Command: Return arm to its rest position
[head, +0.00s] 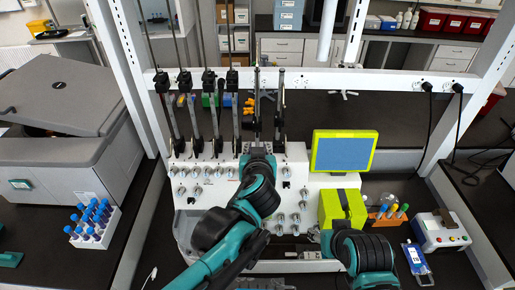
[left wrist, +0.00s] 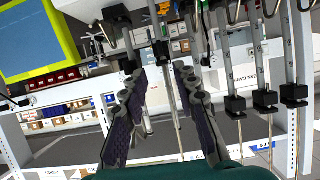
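My left arm (head: 262,195), teal and black, reaches up over the white cell processor (head: 190,210). My left gripper (head: 268,80) points away towards the row of hanging rods, with its two dark fingers apart. In the left wrist view the same gripper (left wrist: 158,75) is open, with a clear gap between its purple-padded fingers. A thin metal rod shows through the gap, and I see no finger touching it. Part of my right arm (head: 365,258) shows at the lower right of the head view, but its gripper is not visible.
Black clamps with rods (head: 185,82) hang from a white crossbar. A green-framed screen (head: 343,153) stands to the right. A blue-capped tube rack (head: 92,224) is at left. A sealer device (head: 440,232) and blue pouch (head: 416,260) lie at right.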

